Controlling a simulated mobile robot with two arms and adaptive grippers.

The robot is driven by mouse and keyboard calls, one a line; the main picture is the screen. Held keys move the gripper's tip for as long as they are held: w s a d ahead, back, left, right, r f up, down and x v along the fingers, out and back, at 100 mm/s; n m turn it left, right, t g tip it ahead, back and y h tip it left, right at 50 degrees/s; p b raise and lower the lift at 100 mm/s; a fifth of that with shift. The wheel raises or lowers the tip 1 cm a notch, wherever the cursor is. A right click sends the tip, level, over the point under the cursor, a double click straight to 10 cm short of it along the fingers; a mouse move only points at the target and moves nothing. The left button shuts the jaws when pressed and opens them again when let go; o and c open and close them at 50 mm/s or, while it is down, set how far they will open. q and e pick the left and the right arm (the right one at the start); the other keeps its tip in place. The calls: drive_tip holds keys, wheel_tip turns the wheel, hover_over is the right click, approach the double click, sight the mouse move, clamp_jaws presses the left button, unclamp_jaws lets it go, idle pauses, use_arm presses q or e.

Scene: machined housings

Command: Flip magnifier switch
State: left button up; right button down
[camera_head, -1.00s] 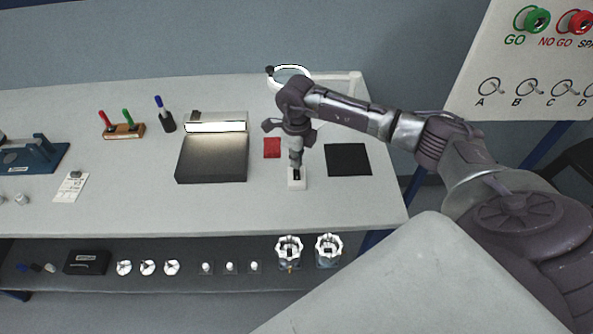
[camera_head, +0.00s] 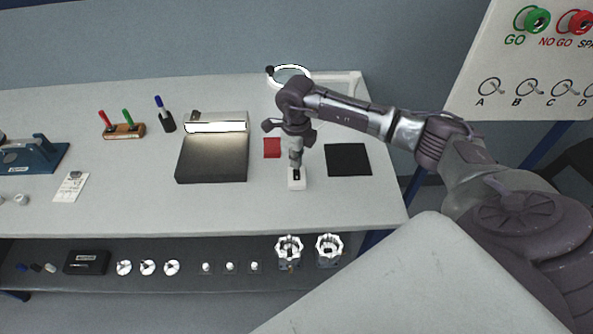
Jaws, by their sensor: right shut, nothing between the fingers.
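The magnifier (camera_head: 302,69) stands at the back right of the bench, with a bright white ring around its lens. My right arm hides part of its stand. A small white switch box (camera_head: 297,184) with a dark rocker on top sits near the bench's front edge. My right gripper (camera_head: 296,167) is shut and empty, pointing down at the back part of the switch box. I cannot tell whether its tips touch the rocker or which way the rocker is tipped. My left gripper is not in view.
A red pad (camera_head: 271,148) lies left of the switch box and a black mat (camera_head: 348,160) to its right. A lit lamp unit (camera_head: 212,158) stands further left. Several parts sit on the lower shelf (camera_head: 200,280).

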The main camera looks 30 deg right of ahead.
sight(296, 170)
drive_tip(key=shift+s+f+b, duration=0.1)
drive_tip(key=shift+f+b, duration=1)
drive_tip(key=shift+f, duration=0.2)
idle(0.6)
drive_tip(key=shift+r+p, duration=0.65)
drive_tip(key=shift+r, duration=0.15)
drive_tip(key=shift+r+p, duration=1.55)
drive_tip(key=shift+r, duration=1.2)
